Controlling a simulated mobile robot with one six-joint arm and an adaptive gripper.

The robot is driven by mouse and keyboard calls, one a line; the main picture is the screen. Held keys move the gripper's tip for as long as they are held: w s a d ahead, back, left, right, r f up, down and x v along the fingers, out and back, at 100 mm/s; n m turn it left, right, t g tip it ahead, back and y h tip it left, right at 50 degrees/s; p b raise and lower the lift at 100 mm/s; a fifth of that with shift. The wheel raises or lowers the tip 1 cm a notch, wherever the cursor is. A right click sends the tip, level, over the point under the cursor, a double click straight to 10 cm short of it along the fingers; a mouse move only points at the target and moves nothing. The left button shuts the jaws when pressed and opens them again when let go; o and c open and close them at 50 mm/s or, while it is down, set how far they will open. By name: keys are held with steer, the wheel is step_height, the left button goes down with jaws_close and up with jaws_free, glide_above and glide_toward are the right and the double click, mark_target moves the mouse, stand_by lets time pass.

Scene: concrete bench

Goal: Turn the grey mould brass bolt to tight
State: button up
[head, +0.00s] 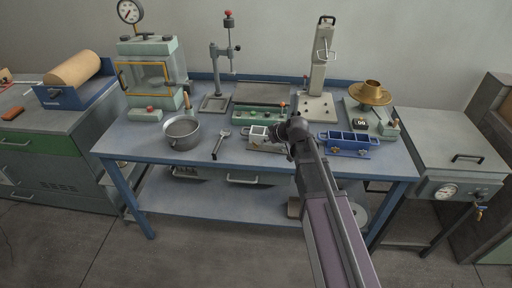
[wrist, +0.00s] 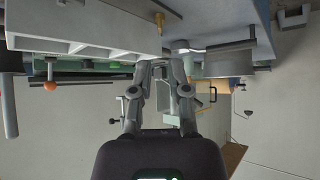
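The grey mould (head: 257,137) sits on the blue bench near its front edge, just left of my gripper (head: 290,130). In the wrist view the mould (wrist: 85,36) fills the upper left as a pale block with open compartments. A small brass bolt (wrist: 160,20) shows at the mould's right end there. How tight it is cannot be told. My gripper (wrist: 161,68) points toward the bench with its two fingers apart and nothing clearly held between them. The bolt lies beyond the fingertips and appears apart from them. In the head view my arm hides part of the mould's right side.
A blue mould (head: 346,141) with brass fittings stands right of my gripper. A wrench (head: 221,143) and a metal pot (head: 181,133) lie to the left.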

mark_target(256, 143)
steer(key=shift+b+x, duration=2.45)
steer(key=shift+x, duration=1.4)
jaws_close()
steer(key=shift+a, duration=0.25)
steer(key=shift+d, duration=0.2)
